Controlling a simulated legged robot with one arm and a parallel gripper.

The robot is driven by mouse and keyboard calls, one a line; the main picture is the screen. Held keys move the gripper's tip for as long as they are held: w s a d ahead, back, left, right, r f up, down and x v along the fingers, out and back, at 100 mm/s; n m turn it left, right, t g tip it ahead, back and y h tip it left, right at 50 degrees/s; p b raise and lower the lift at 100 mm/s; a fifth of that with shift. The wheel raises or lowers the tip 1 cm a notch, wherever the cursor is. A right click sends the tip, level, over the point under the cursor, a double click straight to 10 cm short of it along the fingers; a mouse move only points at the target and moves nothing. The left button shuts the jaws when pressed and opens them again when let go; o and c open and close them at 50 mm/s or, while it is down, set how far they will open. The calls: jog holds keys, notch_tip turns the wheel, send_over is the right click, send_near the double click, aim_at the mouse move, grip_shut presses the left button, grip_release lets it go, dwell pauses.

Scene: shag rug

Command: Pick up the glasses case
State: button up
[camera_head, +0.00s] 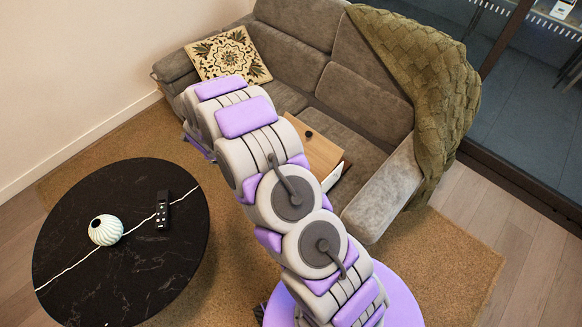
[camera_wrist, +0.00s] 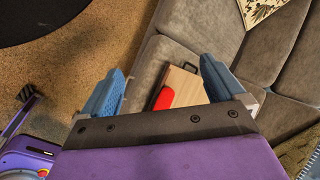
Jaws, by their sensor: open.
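A red object (camera_wrist: 165,98), possibly the glasses case, shows at the left end of a wooden box or tray (camera_wrist: 182,86) on the sofa in the wrist view. I cannot tell whether it lies on the wood or beside it. In the head view the wooden top (camera_head: 318,150) shows behind my arm, and the red object is hidden. My gripper (camera_wrist: 162,66) is open, with its two blue fingers spread to either side of the red object and wooden piece in the picture. It appears apart from them, and nothing is between the fingers.
The grey sofa (camera_head: 345,98) has a patterned cushion (camera_head: 228,55) and a green throw (camera_head: 430,75). A round black table (camera_head: 130,255) holds a white ribbed vase (camera_head: 105,230) and a dark remote-like object (camera_head: 162,210). The brown rug (camera_head: 440,255) is open at right.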

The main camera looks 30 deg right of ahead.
jog(key=s+d+f+m+g+h, duration=0.2)
jog(key=s+d+f+m+h, duration=0.15)
jog(key=d+f, duration=0.5)
jog(key=s+d+f+m+g+h, duration=0.1)
jog(key=s+d+f+m+h, duration=0.3)
jog(key=d+f, duration=0.4)
jog(key=shift+m+y, duration=0.25)
jog(key=shift+m, duration=0.1)
jog(key=b+x, duration=0.1)
jog(key=x, duration=0.4)
jog(key=b+x, duration=0.2)
jog(key=x, duration=0.3)
jog(key=b+x, duration=0.1)
jog(key=x, duration=0.5)
jog(key=shift+s+d+b, duration=0.15)
jog(key=shift+s+b, duration=0.15)
jog(key=shift+d, duration=0.25)
jog(key=shift+a+r, duration=0.1)
jog(key=shift+a, duration=0.35)
jog(key=shift+c, duration=0.6)
jog(key=shift+a+r, duration=0.1)
jog(key=shift+a, duration=0.2)
jog(key=shift+c, duration=1.4)
jog(key=shift+d, duration=0.45)
jog(key=c, duration=0.5)
jog(key=shift+c, duration=1.3)
jog(key=shift+a, duration=0.15)
